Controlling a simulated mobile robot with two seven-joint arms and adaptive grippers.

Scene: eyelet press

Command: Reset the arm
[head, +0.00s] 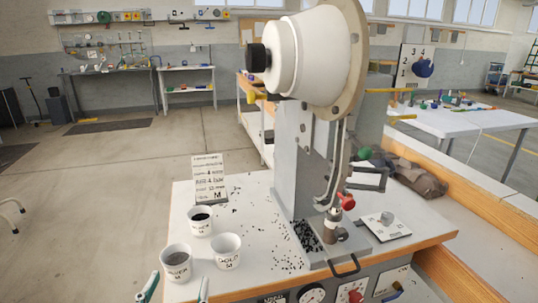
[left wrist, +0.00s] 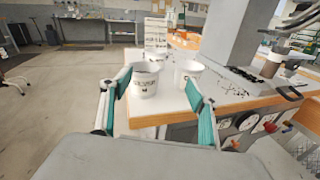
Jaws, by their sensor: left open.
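My left gripper (head: 176,283) is open and empty at the bottom edge of the head view, just on the near side of the table. Its two teal fingers also frame the left wrist view (left wrist: 157,84). A white cup marked SILVER (head: 177,270) stands upright just beyond the fingertips. In the left wrist view that cup (left wrist: 145,84) appears between them, and I see no clear contact. The eyelet press (head: 293,160) stands on the table to the right of the gripper. My right gripper is in neither view.
A GOLD cup (head: 227,258) and a cup with dark contents (head: 200,226) stand beside the SILVER cup. A printed sign (head: 209,185) stands behind them. Small dark pieces are scattered on the white table (head: 250,205).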

